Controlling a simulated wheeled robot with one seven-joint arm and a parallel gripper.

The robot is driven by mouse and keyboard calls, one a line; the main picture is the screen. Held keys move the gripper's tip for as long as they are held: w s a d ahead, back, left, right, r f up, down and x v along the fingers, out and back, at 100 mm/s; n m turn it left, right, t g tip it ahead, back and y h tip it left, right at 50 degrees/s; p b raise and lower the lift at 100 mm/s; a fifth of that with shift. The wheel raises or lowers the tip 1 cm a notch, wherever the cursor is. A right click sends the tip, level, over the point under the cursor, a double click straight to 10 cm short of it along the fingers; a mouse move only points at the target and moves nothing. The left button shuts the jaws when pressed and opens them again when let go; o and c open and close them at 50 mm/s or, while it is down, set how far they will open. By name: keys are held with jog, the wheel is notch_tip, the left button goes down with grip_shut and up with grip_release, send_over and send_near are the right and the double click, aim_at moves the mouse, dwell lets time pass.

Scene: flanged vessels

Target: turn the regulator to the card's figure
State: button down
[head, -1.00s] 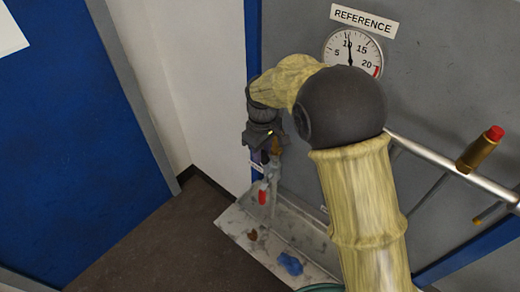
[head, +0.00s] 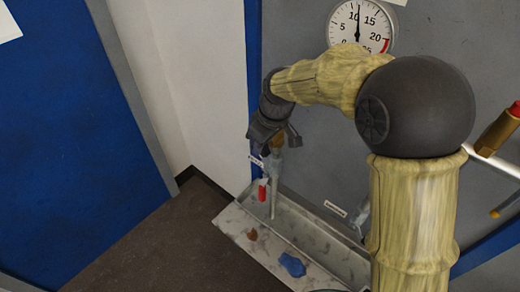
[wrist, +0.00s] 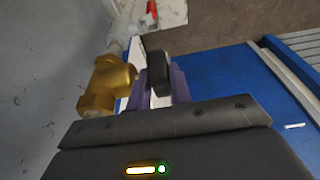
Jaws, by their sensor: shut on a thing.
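The regulator is a brass body (wrist: 108,85) with a black knob (wrist: 158,72), seen close in the wrist view. My gripper (wrist: 157,90) is shut on the knob, its purple fingers on either side. In the head view my gripper (head: 267,150) is low by the grey panel, with a little of the brass body (head: 279,142) showing beside it. The knob is hidden there. A round dial (head: 360,26) above has its needle near 10. A small white tag (head: 256,162) hangs by the regulator; its writing is too small to read.
A grey tray (head: 236,222) below holds a blue rag (head: 292,264) and a brown scrap. A red-handled valve (head: 262,190) hangs under the regulator. A rail with a red-tipped brass fitting (head: 497,132) is at right. Open floor (head: 165,240) lies left of the tray.

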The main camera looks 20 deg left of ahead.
jog(key=shift+w+y+b, duration=0.15)
jog(key=shift+y+b, duration=0.25)
jog(key=shift+b, duration=0.15)
jog(key=shift+r, duration=0.15)
jog(key=c, duration=1.5)
grip_release()
jog(key=shift+c, duration=0.2)
jog(key=b+v, duration=0.2)
jog(key=v, duration=1.5)
jog(key=shift+s+d, duration=0.15)
jog(key=shift+s, duration=0.15)
